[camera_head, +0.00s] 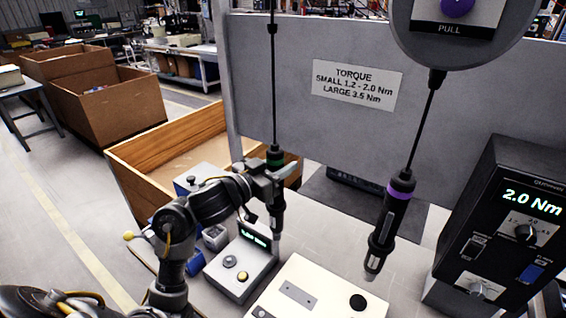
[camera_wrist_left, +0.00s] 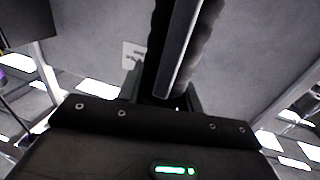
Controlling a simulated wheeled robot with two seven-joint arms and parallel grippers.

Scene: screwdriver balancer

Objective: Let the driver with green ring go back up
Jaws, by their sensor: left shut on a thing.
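The driver with the green ring (camera_head: 276,158) hangs upright on a dark cable in the head view, its tip low beside a small grey box with a green-lit display. My left gripper (camera_head: 272,180) is shut around its body just below the ring. In the left wrist view a dark, upright body (camera_wrist_left: 178,50), seemingly the driver, stands between the fingers; its ring and tip are not seen there. A second driver with a purple ring (camera_head: 400,187) hangs tilted at the right, apart from my gripper. My right gripper is not in view.
A grey box with a display (camera_head: 240,262) and a cream plate (camera_head: 318,292) lie on the table below. A black controller reading 2.0 Nm (camera_head: 505,225) stands at the right. A grey panel with a torque sign (camera_head: 357,85) stands behind. A round balancer housing (camera_head: 463,30) hangs upper right.

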